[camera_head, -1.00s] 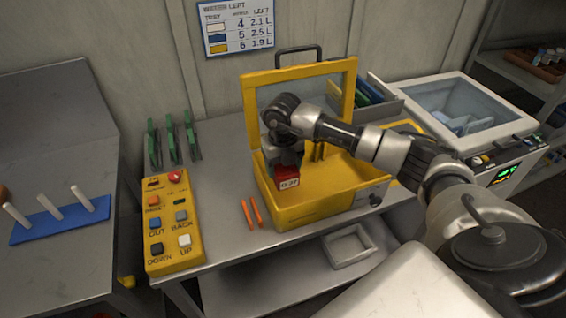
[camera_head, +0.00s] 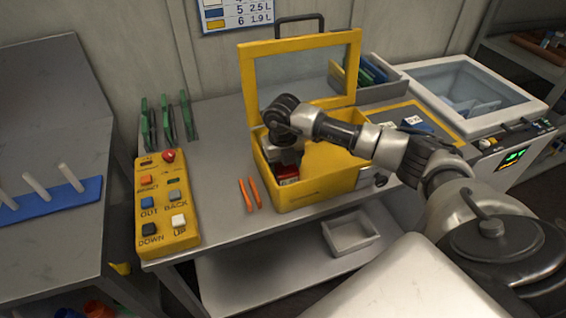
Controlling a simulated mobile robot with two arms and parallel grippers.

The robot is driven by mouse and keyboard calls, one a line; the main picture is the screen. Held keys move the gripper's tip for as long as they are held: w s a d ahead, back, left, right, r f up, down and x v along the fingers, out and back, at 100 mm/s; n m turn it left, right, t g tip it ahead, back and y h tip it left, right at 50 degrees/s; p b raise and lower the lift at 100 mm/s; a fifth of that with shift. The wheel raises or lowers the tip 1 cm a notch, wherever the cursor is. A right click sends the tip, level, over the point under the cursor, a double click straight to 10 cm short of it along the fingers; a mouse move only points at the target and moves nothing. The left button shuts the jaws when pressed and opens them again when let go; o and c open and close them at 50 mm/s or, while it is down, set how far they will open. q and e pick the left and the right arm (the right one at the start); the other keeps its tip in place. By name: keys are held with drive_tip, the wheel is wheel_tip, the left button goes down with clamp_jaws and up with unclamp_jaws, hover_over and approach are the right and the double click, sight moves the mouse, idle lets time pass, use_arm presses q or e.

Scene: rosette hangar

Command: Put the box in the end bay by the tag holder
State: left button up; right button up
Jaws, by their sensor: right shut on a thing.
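A small red box (camera_head: 288,174) with a white label is inside the open yellow case (camera_head: 308,196), near its left end. Only its upper part shows above the case's front wall. My right gripper (camera_head: 283,160) is shut on the box from above. My right wrist and forearm cross over the case and hide much of its inside. I cannot make out the tag holder, the bay divisions below the box, or whether the box touches the case floor. My left gripper is not in view.
The case's lid (camera_head: 356,75) stands open behind. Two orange sticks (camera_head: 248,194) lie left of the case, beside a yellow control panel (camera_head: 166,200). A yellow-edged mat (camera_head: 442,128) with a blue item is at right. A grey tray (camera_head: 350,234) sits on the shelf below.

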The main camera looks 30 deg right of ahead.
drive_tip(key=o, duration=0.9)
drive_tip(key=shift+c, duration=0.2)
drive_tip(key=shift+o, duration=1)
drive_tip(key=shift+s+d, duration=0.1)
drive_tip(key=shift+r, duration=0.15)
wheel_tip(320, 180, up, 10)
drive_tip(key=shift+b, duration=0.8)
drive_tip(key=shift+d+r, duration=0.15)
drive_tip(key=shift+r, duration=0.15)
